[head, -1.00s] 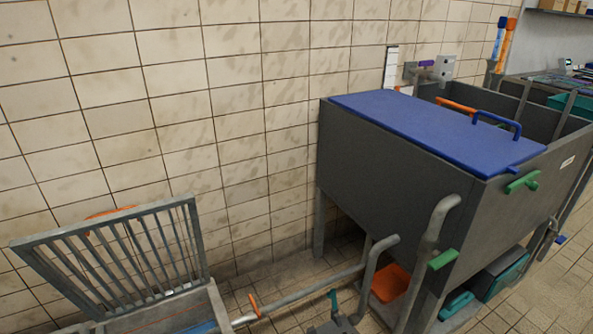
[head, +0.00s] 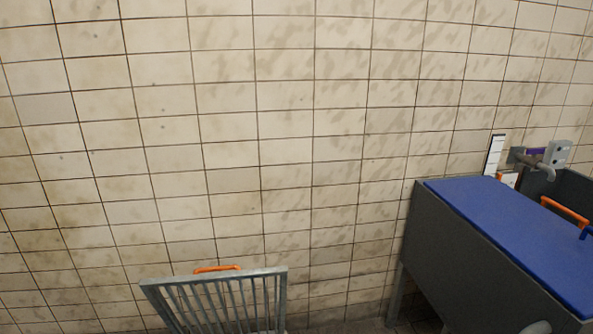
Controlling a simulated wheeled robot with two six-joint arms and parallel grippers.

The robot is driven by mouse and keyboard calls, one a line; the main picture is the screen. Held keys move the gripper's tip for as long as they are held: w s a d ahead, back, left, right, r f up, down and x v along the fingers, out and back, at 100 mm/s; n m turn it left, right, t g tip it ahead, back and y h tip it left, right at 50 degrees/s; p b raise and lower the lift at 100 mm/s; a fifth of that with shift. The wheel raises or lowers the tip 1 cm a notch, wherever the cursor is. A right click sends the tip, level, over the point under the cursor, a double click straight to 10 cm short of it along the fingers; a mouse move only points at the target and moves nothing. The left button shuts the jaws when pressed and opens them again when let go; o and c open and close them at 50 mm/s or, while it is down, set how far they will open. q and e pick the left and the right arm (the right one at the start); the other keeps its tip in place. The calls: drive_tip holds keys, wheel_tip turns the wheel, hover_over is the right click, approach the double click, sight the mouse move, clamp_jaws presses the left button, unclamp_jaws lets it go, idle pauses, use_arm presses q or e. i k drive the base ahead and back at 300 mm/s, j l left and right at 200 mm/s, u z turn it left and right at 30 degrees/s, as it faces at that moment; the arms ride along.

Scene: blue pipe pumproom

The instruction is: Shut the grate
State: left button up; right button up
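The grate (head: 222,300) is a grey metal frame with several bars, at the bottom of the head view. It stands raised and tilted up near the tiled wall, so it is open. An orange handle (head: 217,268) shows at its top edge. The lower part of the grate and the box under it are cut off by the bottom of the picture. Neither of my grippers is in view.
A dark grey tank (head: 424,225) with a blue lid (head: 515,235) stands at the right against the wall. A grey tap (head: 538,162) is on the wall above it. A tiled wall (head: 240,130) fills the back.

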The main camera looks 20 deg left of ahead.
sight(149, 287)
drive_tip(key=u, duration=1.75)
